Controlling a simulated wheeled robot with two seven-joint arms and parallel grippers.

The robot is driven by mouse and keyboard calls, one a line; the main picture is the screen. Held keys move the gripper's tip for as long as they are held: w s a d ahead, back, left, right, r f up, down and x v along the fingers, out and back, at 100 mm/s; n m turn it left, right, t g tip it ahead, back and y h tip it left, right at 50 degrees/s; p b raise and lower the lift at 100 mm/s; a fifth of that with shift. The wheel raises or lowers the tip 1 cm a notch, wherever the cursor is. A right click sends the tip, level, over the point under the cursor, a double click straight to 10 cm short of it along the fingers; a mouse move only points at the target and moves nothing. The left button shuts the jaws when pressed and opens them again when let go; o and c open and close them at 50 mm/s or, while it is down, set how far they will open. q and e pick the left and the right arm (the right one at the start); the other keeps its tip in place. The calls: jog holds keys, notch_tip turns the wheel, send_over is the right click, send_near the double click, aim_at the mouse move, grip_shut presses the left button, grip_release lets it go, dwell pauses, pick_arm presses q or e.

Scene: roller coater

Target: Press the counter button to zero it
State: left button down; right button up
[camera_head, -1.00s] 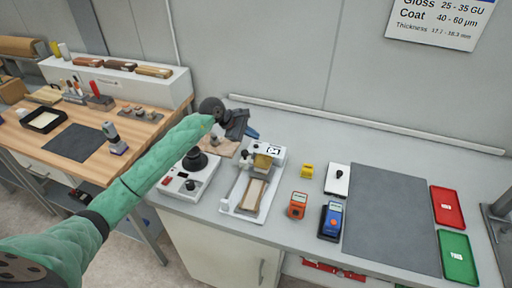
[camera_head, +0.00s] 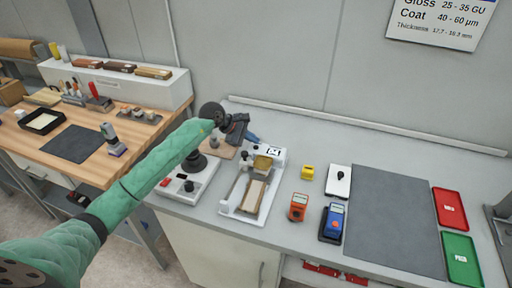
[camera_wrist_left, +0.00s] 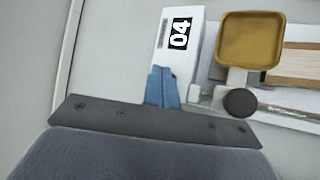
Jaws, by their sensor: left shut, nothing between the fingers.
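In the left wrist view the counter (camera_wrist_left: 180,52) reads 04, turned sideways, with a narrow grey strip beside the digits that may be the button. My left gripper (camera_head: 253,138) is shut and empty, its blue fingers just left of and behind the counter. In the left wrist view the blue fingertips (camera_wrist_left: 161,72) lie over the lower edge of the white box; I cannot tell whether they touch it. My right gripper is out of view.
The coater's amber tray (camera_wrist_left: 250,38) and a dark round knob (camera_wrist_left: 240,102) are close to the fingers. Orange (camera_head: 298,207) and blue (camera_head: 333,222) meters and a grey mat (camera_head: 392,220) lie right.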

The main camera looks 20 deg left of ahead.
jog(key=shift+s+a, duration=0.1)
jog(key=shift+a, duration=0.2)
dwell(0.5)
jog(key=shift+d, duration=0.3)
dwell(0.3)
pick_arm(q)
jog(key=shift+f+b, duration=0.4)
jog(key=shift+b, duration=0.45)
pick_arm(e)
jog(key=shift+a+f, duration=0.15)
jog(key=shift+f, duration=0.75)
pick_arm(q)
jog(key=shift+f+b, duration=0.45)
jog(key=shift+b, duration=0.2)
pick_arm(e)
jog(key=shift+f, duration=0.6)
pick_arm(q)
jog(key=shift+r, duration=0.85)
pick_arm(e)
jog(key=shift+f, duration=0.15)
pick_arm(q)
jog(key=shift+r, duration=0.1)
